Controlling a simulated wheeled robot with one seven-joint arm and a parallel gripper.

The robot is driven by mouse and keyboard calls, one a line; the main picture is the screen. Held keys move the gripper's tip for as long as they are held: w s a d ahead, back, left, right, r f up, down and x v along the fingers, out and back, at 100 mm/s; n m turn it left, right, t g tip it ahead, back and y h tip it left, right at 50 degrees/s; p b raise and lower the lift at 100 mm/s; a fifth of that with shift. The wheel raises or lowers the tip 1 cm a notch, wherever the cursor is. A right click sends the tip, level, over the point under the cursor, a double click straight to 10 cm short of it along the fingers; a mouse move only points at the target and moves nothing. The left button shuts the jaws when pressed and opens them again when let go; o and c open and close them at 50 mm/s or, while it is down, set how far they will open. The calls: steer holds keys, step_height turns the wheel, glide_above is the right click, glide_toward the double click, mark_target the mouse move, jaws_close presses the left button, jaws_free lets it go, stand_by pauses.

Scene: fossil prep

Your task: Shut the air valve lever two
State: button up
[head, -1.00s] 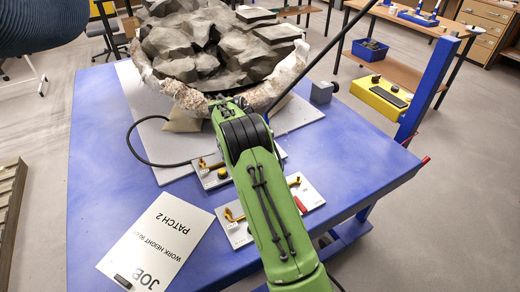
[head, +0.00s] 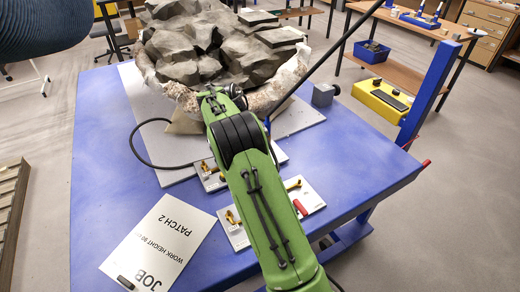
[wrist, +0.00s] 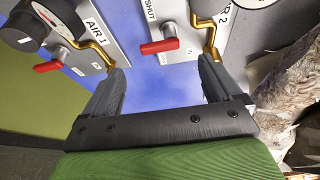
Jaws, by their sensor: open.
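The red lever of air valve two (wrist: 160,46) is in the wrist view, on the right-hand grey plate (wrist: 240,22) with a partly hidden "2" label and the word SHUT. A brass pipe curves down beside it. My gripper (wrist: 162,63) is open and empty, its fingers either side of the lever's line, with the lever apparently just beyond the tips; I see no contact. The AIR 1 plate (wrist: 95,22) with its own red lever (wrist: 48,66) is at left. In the head view my arm hides the gripper and lever two.
A large rocky fossil block in its jacket (head: 172,98) stands close to the plates, also at right in the wrist view (wrist: 290,90). A job sheet (head: 160,240) lies on the blue table (head: 95,150). A black hose (head: 135,150) loops across the table.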

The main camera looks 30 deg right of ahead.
steer(key=p+v, duration=0.2)
steer(key=v, duration=0.7)
steer(key=shift+r, duration=0.15)
steer(key=s+a+r+n+t+y, duration=0.1)
steer(key=s+a+r+n+t, duration=0.15)
steer(key=s+r+n, duration=0.45)
steer(key=s+a+r+n+t+y, duration=0.1)
steer(key=s+a+r+n+y, duration=0.25)
steer(key=s, duration=0.55)
steer(key=s+a+f+n+t, duration=0.1)
steer(key=s+a+n, duration=0.3)
steer(key=s, duration=0.4)
steer(key=s+a+f+n+t, duration=0.1)
steer(key=s+a+n, duration=0.3)
steer(key=s, duration=0.5)
steer(key=shift+s+a+f, duration=0.15)
steer(key=shift+a+f, duration=0.2)
steer(key=shift+f, duration=0.1)
